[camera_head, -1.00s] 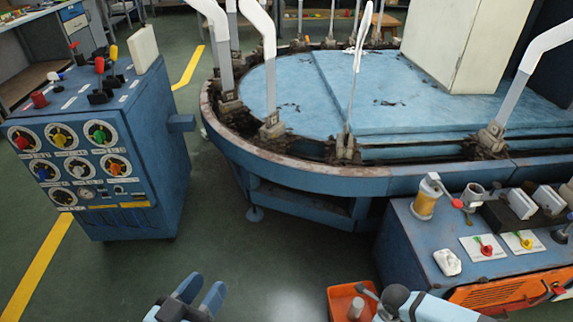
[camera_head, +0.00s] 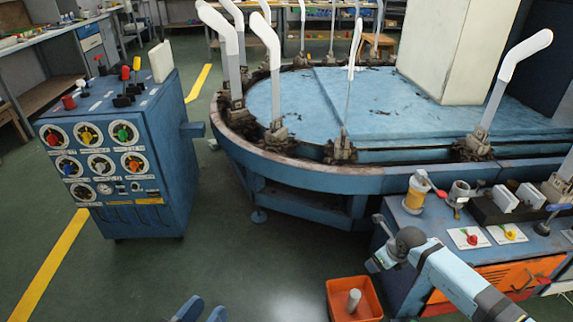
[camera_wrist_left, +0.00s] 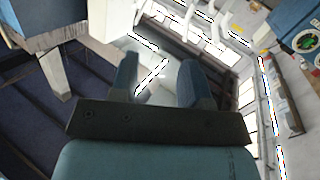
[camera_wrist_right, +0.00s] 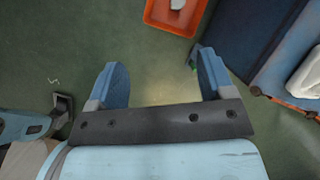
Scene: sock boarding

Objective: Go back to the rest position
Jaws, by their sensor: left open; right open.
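My left gripper (camera_head: 203,311) shows at the bottom edge of the head view, only its two blue fingertips visible, apart with nothing between them. In the left wrist view its fingers (camera_wrist_left: 160,75) are spread and empty. My right arm reaches in from the lower right of the head view, bent in front of the blue control bench; its fingers cannot be made out there. In the right wrist view the right gripper (camera_wrist_right: 161,75) is open and empty above the green floor, with the orange bin (camera_wrist_right: 174,25) beyond its fingertips.
The blue round machine (camera_head: 300,176) carries several white sock-shaped forms (camera_head: 265,35). A blue control cabinet (camera_head: 150,165) with dials stands at left. The control bench (camera_head: 395,207) is at right, close to my right arm. The orange bin (camera_head: 337,300) holds a grey cylinder. Floor between is clear.

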